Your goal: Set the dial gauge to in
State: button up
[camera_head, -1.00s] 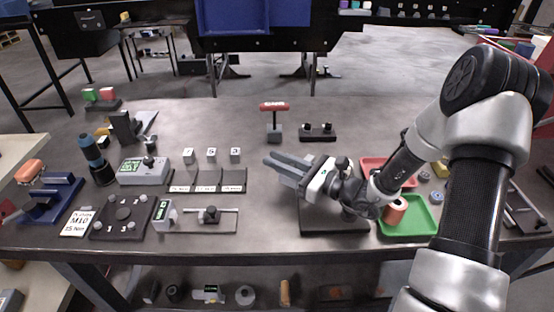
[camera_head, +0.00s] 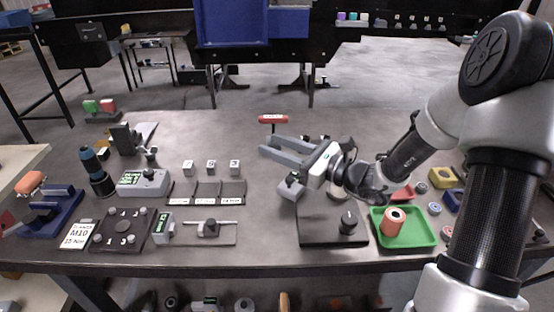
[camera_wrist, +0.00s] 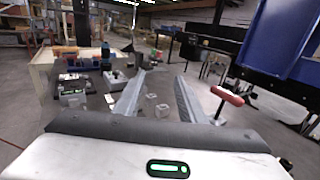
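My gripper (camera_head: 285,151) is open and empty above the table's middle, fingers apart and pointing left. Both fingers (camera_wrist: 160,97) also show apart in the wrist view. Which item is the dial gauge is not clear. A grey piece with a dark top (camera_head: 291,186) sits just below my gripper, partly hidden by it. At the left stand a grey box with a green display and knob (camera_head: 143,184) and a small green-display unit (camera_head: 163,229) on a slide rail. No unit reading is legible.
A green tray (camera_head: 431,238) holding an orange roll (camera_head: 393,221) lies right of the base plate. A red T-handled tool (camera_head: 273,119) stands behind my gripper. Several white cubes (camera_head: 211,167) sit left of it. A black plate with knobs (camera_head: 112,237) is front left.

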jog(key=shift+r, duration=0.65)
